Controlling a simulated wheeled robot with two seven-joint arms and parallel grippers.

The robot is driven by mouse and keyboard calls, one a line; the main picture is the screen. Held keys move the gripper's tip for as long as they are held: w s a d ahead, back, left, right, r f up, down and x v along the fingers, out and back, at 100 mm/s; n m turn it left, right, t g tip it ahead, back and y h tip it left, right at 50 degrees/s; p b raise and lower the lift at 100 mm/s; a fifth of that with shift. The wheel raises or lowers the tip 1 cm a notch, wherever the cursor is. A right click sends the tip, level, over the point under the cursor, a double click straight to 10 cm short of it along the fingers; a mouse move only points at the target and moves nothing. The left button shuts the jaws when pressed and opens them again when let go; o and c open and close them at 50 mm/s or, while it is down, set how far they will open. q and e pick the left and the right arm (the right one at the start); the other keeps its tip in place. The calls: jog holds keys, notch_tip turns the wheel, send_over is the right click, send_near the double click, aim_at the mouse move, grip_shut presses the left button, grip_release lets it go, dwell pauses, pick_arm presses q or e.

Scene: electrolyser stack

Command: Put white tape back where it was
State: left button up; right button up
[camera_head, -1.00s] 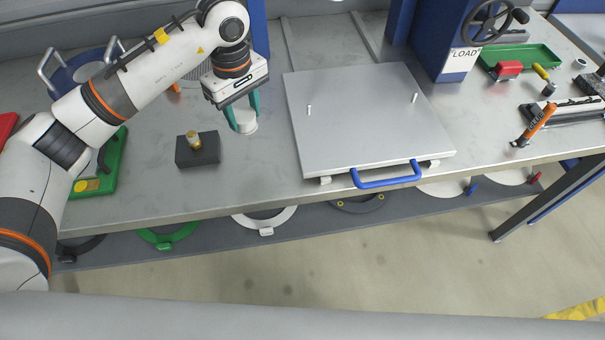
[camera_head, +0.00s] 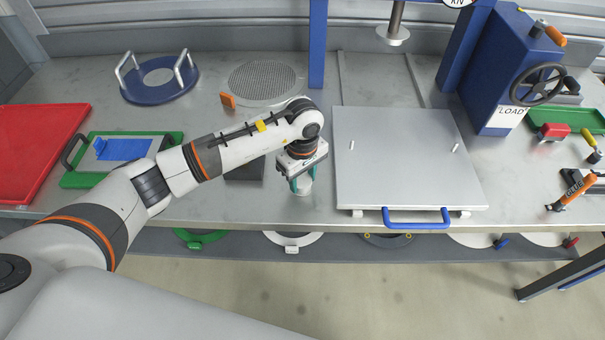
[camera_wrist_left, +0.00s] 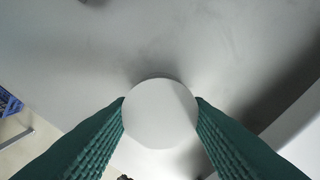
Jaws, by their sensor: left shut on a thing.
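The white tape (camera_head: 302,186) is a small white round piece between the green fingers of my left gripper (camera_head: 301,183), just left of the silver plate. In the left wrist view the tape (camera_wrist_left: 160,113) shows as a pale disc, with a ribbed green finger of my left gripper (camera_wrist_left: 160,118) touching it on each side. The gripper is shut on it and points down, low over the bench near its front edge. I cannot tell whether the tape touches the bench. My right gripper is not in view.
A silver plate (camera_head: 405,160) with two pins and a blue handle (camera_head: 415,224) stands right of the gripper. A dark block (camera_head: 245,170) is partly hidden behind my left arm. A green tray (camera_head: 78,178) and red tray (camera_head: 38,145) lie left. The blue press (camera_head: 510,75) stands right.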

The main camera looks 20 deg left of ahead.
aim_at(302, 180)
pick_arm(q)
jog(key=shift+f, duration=0.15)
jog(key=o, duration=0.8)
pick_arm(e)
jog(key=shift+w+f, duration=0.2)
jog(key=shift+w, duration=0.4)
pick_arm(q)
jog(key=shift+o, duration=0.2)
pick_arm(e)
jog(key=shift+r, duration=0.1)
pick_arm(q)
jog(key=shift+r, duration=0.35)
notch_tip(302, 180, up, 12)
jog(key=b, duration=0.4)
jog(key=shift+f, duration=0.15)
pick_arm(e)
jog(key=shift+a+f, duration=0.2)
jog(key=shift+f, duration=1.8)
